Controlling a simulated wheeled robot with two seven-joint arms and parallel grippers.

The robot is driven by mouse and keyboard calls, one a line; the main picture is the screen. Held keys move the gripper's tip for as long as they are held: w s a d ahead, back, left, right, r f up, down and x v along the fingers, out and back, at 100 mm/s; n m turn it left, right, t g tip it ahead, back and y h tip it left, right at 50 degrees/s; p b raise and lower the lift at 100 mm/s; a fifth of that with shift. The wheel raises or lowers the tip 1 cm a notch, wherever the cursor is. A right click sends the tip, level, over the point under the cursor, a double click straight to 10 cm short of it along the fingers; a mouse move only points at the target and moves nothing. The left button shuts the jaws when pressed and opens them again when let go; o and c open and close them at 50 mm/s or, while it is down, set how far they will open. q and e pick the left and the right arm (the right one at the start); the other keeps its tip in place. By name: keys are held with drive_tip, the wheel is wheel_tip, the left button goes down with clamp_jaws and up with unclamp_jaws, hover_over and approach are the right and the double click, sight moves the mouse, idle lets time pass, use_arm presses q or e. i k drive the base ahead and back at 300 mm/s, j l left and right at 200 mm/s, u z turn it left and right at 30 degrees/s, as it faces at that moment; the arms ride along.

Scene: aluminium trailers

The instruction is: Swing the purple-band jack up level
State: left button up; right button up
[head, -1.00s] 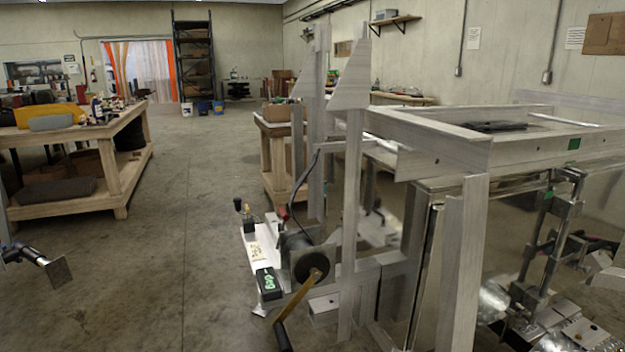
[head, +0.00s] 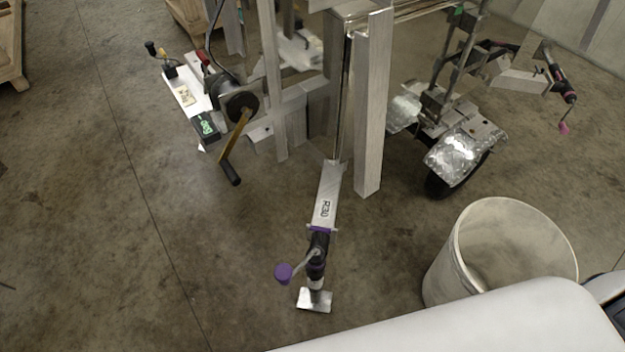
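The purple-band jack (head: 317,258) is in the middle of the head view. It is a dark tube with a purple band at its upper end, just below a silver arm (head: 326,195) with a black label. A crank with a purple knob (head: 284,272) sticks out to its left. Its silver foot plate (head: 315,300) is at the lower end; I cannot tell whether it touches the floor. The jack points down in the picture and is not level. Neither of my grippers is in view, and nothing is seen touching the jack.
A trailer post (head: 373,110) stands just above and right of the jack. A white bucket (head: 450,262) stands to the right. A winch with a yellow-handled crank (head: 237,140) is at upper left. Another jack with a pink knob (head: 564,128) is at upper right. Floor left of the jack is clear.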

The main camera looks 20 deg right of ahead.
sight(315, 268)
drive_tip(key=k+l+u, duration=0.1)
drive_tip(key=k+l, duration=0.15)
drive_tip(key=k, duration=0.15)
drive_tip(key=k+l, duration=0.25)
drive_tip(key=k, duration=0.2)
drive_tip(key=i+l+u, duration=0.05)
